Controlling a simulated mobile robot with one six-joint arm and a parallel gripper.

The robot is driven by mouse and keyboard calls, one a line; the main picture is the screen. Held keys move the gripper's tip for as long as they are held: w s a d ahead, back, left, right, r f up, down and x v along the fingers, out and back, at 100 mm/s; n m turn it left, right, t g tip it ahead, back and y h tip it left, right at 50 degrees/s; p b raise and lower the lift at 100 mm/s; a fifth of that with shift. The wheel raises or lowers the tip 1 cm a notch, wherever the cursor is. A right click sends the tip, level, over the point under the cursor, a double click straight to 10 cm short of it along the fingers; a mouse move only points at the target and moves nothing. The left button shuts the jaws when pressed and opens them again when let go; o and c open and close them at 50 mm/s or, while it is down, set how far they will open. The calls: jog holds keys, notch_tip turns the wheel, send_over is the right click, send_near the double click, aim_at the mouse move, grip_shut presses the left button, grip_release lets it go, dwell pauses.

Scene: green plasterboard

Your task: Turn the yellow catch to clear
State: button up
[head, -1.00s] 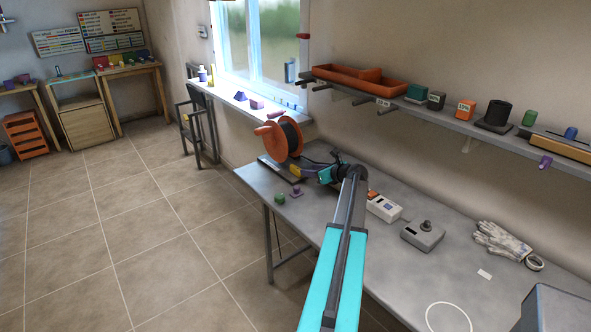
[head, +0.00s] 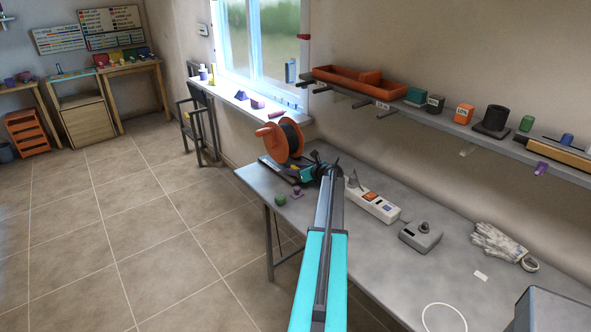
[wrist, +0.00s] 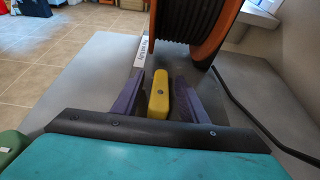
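The yellow catch (wrist: 159,94) shows in the wrist view as an upright bar with a dark screw head, in front of the cable reel. My gripper (wrist: 160,80) has its two purple fingers open, one on each side of the catch, with a narrow gap visible on both sides. Whether the fingers touch it lower down is hidden.
A green object (head: 280,200) and a small purple piece (head: 297,191) lie near the workbench's left edge. A power strip (head: 376,205), a grey joystick box (head: 421,236) and gloves (head: 498,242) lie to the right. A black cable (wrist: 245,115) runs right of my gripper.

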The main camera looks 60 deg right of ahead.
jog(key=shift+w+f, duration=0.1)
jog(key=shift+w, duration=0.1)
grip_shut()
jog(key=shift+d, duration=0.1)
